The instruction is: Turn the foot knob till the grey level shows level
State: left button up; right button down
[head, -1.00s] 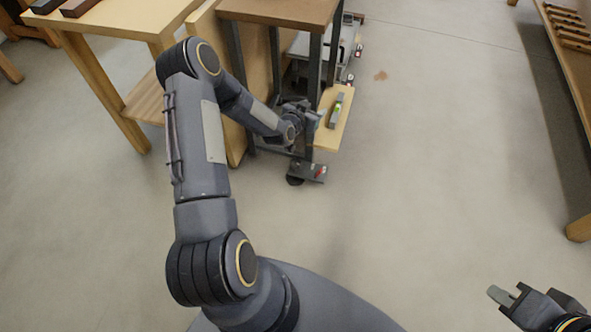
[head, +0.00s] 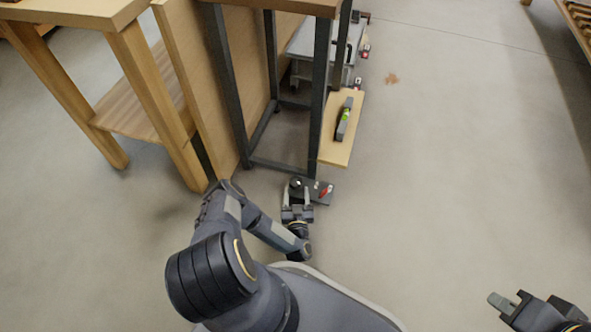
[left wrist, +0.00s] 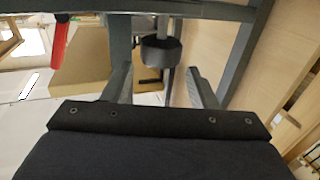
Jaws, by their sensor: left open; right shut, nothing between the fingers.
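The grey level (head: 344,122) lies on a wooden shelf board (head: 338,152) beside the dark metal frame in the head view. Its green vial shows, but the bubble is too small to read. The foot knob (left wrist: 161,50) is a dark round piece on a grey rod in the left wrist view. My left gripper (head: 298,188) is open low at the foot, its fingers (left wrist: 157,78) on either side of the knob in the wrist view. I cannot tell whether they touch it. My right gripper (head: 502,302) is shut and empty at the lower right.
A red lever (head: 326,191) sits on the foot bracket close to my left gripper; a red part (left wrist: 60,40) shows in the wrist view. Dark frame legs (head: 318,100) and a wooden panel (head: 195,80) stand behind. The floor to the right is clear.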

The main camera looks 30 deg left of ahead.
aim_at(300, 179)
pick_arm(q)
jog(key=b+x, duration=0.2)
jog(key=x, duration=0.5)
jog(key=shift+b, duration=0.4)
jog(key=shift+w+a+r, duration=0.1)
jog(key=shift+w+a, duration=0.05)
jog(key=shift+w, duration=0.1)
jog(key=c, duration=0.7)
jog(key=shift+m+t+h, duration=0.3)
jog(key=shift+h, duration=0.1)
jog(key=shift+m+t+h, duration=0.5)
jog(key=shift+m+h, duration=0.4)
jog(key=shift+h, duration=0.2)
jog(key=m+h, duration=0.1)
jog(key=h, duration=0.1)
jog(key=m+t+h, duration=0.1)
jog(key=m+h, duration=0.1)
jog(key=d+m+h, duration=0.1)
jog(key=h, duration=0.2)
jog(key=shift+w, duration=0.1)
jog(key=m+h, duration=0.2)
jog(key=h, duration=0.1)
jog(key=m+g+h, duration=0.1)
jog(key=m+h, duration=0.1)
jog(key=h, duration=0.1)
jog(key=d+m+g+h, duration=0.1)
jog(key=m+h, duration=0.1)
jog(key=h, duration=0.1)
